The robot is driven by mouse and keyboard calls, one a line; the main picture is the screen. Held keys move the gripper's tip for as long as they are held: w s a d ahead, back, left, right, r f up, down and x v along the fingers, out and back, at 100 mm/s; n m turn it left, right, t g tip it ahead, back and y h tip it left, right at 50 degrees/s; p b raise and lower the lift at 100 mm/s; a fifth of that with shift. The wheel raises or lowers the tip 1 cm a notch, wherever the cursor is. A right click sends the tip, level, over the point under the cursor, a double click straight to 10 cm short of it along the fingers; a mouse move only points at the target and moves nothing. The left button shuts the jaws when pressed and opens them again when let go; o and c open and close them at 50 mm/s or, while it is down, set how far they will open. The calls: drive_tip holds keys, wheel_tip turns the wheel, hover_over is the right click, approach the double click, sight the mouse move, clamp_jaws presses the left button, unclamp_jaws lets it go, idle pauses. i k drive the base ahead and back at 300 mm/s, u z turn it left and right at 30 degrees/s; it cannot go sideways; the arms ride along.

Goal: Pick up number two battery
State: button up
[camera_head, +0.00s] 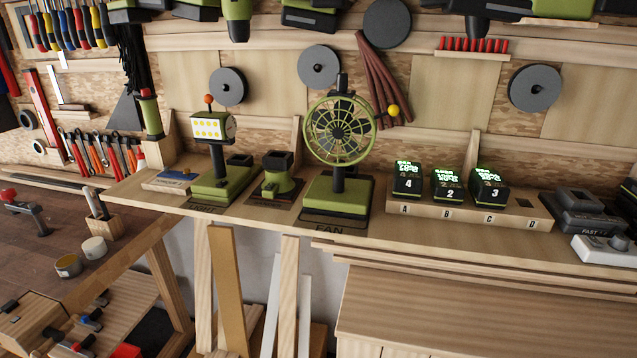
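The number two battery (449,186) is a dark block with a glowing green display on top and a white 2 on its front. It stands upright in the wooden rack (530,212) above the letter B. Battery 4 (408,180) stands to its left above A, and battery 3 (491,187) to its right above C. Small gaps separate the three. The place above D is empty. My gripper is not in view.
Left of the rack stand a green fan (338,200), a green and black device (277,178) and a green lamp (212,150). Dark chargers (585,212) stand at the right. The shelf in front of the rack (450,240) is clear. Tools hang on the wall behind.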

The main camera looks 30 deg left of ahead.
sight(447, 186)
drive_tip(key=u, duration=0.65)
drive_tip(key=i, duration=1)
